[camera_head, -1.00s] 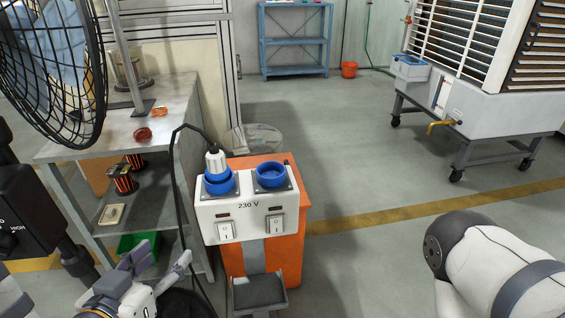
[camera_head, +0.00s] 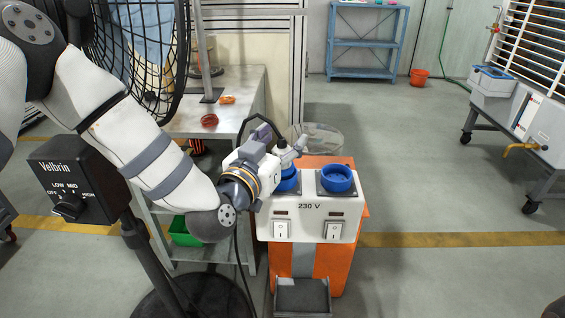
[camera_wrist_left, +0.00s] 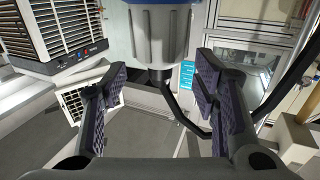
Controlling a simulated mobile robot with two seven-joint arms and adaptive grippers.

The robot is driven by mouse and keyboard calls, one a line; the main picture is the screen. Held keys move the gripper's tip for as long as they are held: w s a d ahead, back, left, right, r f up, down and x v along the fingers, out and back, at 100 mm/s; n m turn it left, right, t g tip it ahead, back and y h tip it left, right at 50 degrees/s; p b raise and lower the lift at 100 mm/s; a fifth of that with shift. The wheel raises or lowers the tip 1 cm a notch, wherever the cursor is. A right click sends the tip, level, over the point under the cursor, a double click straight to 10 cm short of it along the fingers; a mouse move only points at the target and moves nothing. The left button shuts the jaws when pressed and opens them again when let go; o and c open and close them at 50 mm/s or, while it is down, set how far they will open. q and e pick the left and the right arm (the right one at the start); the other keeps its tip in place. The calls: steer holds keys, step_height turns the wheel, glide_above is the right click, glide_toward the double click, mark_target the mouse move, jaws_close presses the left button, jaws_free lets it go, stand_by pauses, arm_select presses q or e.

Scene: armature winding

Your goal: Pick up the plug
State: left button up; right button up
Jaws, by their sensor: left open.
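The plug (camera_wrist_left: 160,42) has a pale grey body with a blue part at the top edge of the left wrist view, and a black cable runs from its end. In the head view it sits at the left socket (camera_head: 290,182) of the 230 V box, mostly hidden by my left gripper (camera_head: 280,143). That gripper is open. In the left wrist view its two padded fingers (camera_wrist_left: 160,92) stand apart on either side of the plug's line, with gaps to it. My right gripper is not in view.
The right socket (camera_head: 337,180) on the white 230 V box (camera_head: 310,222) is empty. Two switches are on its front. A black fan (camera_head: 130,50) and a metal workbench (camera_head: 235,95) stand at the left.

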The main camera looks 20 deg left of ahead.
arm_select(q)
steer(key=shift+w, duration=0.2)
jaws_close()
